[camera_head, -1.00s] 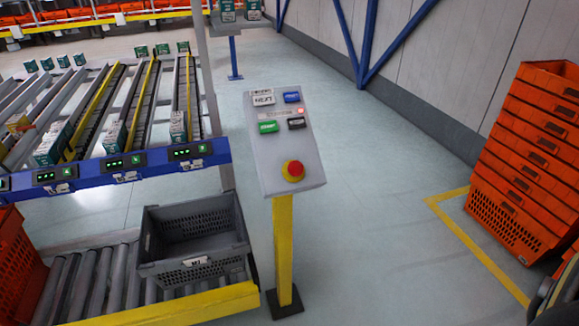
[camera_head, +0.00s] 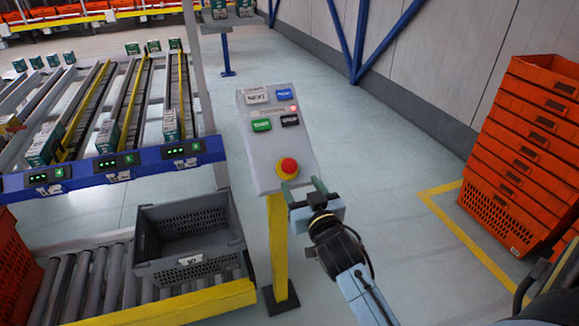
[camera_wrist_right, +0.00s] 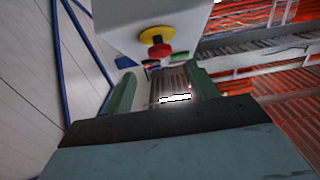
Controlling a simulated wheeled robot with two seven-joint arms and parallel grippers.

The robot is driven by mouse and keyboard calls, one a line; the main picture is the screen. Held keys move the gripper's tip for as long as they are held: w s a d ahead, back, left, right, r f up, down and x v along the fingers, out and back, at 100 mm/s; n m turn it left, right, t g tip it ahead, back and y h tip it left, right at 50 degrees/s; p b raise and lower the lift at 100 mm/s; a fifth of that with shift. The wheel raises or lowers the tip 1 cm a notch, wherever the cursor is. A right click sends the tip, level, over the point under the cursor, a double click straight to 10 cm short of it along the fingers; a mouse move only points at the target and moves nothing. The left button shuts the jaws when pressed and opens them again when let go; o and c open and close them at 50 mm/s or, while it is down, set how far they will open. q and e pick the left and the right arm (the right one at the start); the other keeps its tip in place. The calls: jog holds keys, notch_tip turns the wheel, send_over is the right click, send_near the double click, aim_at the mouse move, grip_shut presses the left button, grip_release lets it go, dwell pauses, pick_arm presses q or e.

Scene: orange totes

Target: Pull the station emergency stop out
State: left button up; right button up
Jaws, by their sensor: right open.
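The red emergency stop button (camera_head: 289,166) sits on a yellow base at the lower end of the grey control panel (camera_head: 262,150), which stands on a yellow post (camera_head: 278,245). My right gripper (camera_head: 303,187) is open and empty, just below and to the right of the button, apart from it as far as I can tell. In the right wrist view the red button (camera_wrist_right: 160,50) with its yellow ring shows beyond the open fingers (camera_wrist_right: 160,88), above the gap between them. My left gripper is not in view.
The panel also carries green, white, blue and black buttons above the stop. A grey crate (camera_head: 190,211) rests on rollers to the left. Stacked orange totes (camera_head: 520,150) stand at the right. The floor between panel and totes is mostly clear.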

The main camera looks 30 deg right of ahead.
aim_at(291, 169)
jog(key=x, duration=0.8)
jog(key=shift+a+b, duration=0.1)
jog(key=shift+b, duration=0.25)
jog(key=shift+w, duration=0.45)
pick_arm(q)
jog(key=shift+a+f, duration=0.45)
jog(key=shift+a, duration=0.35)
pick_arm(e)
jog(key=shift+w+d, duration=0.1)
jog(key=shift+d, duration=0.1)
jog(key=shift+c, duration=0.4)
